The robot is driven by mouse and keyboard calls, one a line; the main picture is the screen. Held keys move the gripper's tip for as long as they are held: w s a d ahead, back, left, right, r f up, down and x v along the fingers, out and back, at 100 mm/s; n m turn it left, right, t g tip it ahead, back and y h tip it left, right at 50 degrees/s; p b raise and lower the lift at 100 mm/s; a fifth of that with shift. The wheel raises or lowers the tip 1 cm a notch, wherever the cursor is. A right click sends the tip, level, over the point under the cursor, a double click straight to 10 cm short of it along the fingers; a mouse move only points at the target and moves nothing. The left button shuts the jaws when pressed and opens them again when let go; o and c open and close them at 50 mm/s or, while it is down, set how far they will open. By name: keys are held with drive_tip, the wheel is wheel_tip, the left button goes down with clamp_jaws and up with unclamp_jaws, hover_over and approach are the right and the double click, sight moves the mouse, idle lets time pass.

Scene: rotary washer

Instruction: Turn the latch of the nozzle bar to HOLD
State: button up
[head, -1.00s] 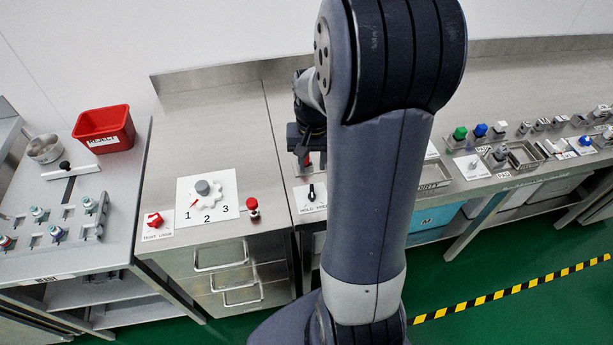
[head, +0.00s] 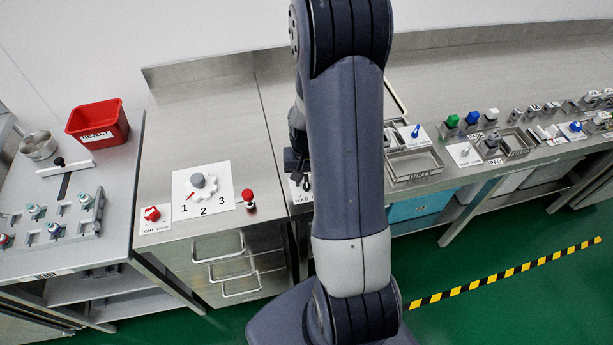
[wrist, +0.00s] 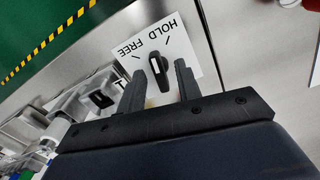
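The latch (wrist: 161,75) is a black knob with a white pointer mark, on a white plate (wrist: 190,52) marked HOLD and FREE, seen upside down in the wrist view. The white mark faces the lettered side, between the two tick lines; I cannot tell exactly which tick it is nearer. My gripper (wrist: 159,67) is open, with one finger on each side of the latch in the picture. A gap shows on both sides; I cannot tell its height above the plate. In the head view my arm hides the latch and most of the plate (head: 296,194).
Left of the plate are a red-capped knob (head: 248,197), a grey 1-2-3 dial (head: 198,183) and a red knob (head: 151,213). A red REJECT bin (head: 98,124) stands at far left. Trays (head: 414,164) and several small parts lie to the right.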

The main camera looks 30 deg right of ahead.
clamp_jaws()
idle(0.3)
drive_tip(key=shift+m+b, duration=0.35)
drive_tip(key=shift+m, duration=0.05)
drive_tip(key=shift+f+m+b, duration=0.1)
drive_tip(key=shift+m+b, duration=0.5)
drive_tip(key=shift+m, duration=0.4)
drive_tip(key=shift+m+b, duration=0.85)
drive_tip(key=shift+m, duration=1.05)
unclamp_jaws()
